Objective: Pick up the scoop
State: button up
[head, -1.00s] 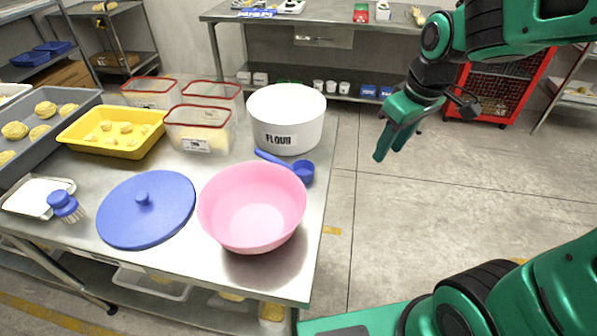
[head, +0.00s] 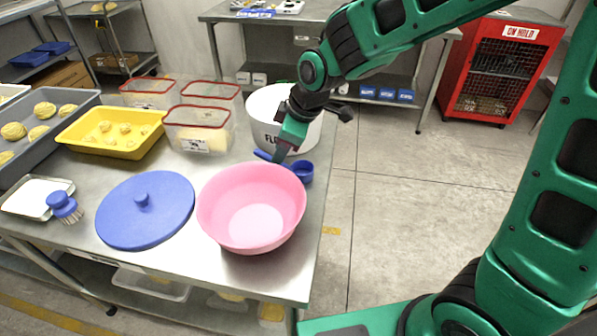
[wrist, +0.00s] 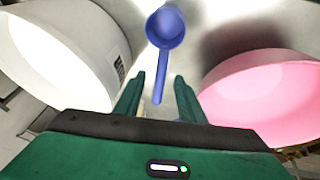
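The blue scoop (head: 302,171) lies on the steel table between the white flour tub and the pink bowl. In the head view part of its handle is hidden behind my gripper (head: 281,155). In the wrist view the scoop's bowl (wrist: 165,27) is at the top and its handle points down toward my gripper (wrist: 160,97). The two fingertips are apart, with the handle's end between them in the picture. My gripper is open and empty, above the handle; the exact height is hard to tell.
The flour tub (head: 267,133) stands close behind my gripper, and the pink bowl (head: 225,200) close in front. A blue lid (head: 165,215), a yellow tray (head: 85,145) and clear red-rimmed containers (head: 185,140) fill the left. The table's right edge is near the scoop.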

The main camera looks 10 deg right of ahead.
jog(key=x, duration=0.5)
grip_shut()
